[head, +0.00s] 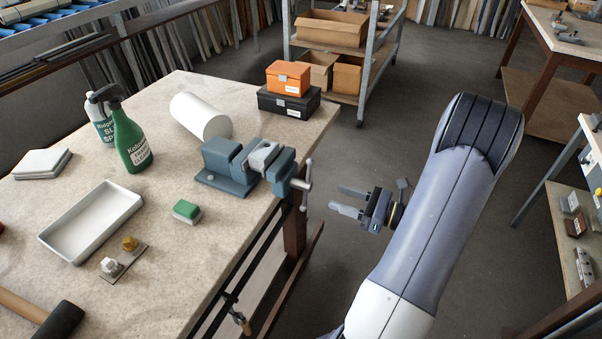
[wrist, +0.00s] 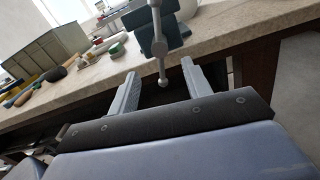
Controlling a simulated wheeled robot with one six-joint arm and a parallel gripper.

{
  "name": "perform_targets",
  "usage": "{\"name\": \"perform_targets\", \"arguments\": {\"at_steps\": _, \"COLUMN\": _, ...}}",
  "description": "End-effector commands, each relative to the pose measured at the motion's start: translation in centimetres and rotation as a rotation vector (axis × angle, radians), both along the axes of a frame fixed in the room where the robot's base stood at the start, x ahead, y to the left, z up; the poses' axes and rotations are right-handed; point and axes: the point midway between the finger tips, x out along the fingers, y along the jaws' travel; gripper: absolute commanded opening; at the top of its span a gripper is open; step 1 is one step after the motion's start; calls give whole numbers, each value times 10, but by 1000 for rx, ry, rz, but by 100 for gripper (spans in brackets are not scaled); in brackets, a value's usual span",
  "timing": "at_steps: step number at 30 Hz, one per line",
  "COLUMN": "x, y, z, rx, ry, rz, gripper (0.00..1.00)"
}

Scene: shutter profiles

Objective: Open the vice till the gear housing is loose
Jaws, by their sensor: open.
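The blue-grey vice (head: 232,166) is mounted at the right edge of the workbench in the head view. The light grey gear housing (head: 263,155) sits between its jaws. The vice handle (head: 308,174) is a metal bar with ball ends at the front of the vice, overhanging the bench edge. My gripper (head: 341,200) is open and empty, to the right of the handle and apart from it. In the wrist view the handle (wrist: 161,50) hangs upright beyond and between my open fingers (wrist: 158,80), with the vice (wrist: 142,32) behind it. The gear housing cannot be made out there.
The workbench (head: 225,240) carries a white tray (head: 90,222), a green spray bottle (head: 130,137), a white roll (head: 201,116), a green-and-white block (head: 187,211) and an orange box (head: 288,78) on a black case (head: 288,103). Open floor lies right of the bench.

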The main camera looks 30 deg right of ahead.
Motion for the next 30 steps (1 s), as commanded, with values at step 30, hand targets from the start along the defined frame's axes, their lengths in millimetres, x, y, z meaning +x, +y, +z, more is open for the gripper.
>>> {"name": "perform_targets", "arguments": {"at_steps": 30, "x": 84, "y": 66, "z": -1, "rx": -1, "ry": 0, "rz": 0, "gripper": 47}}
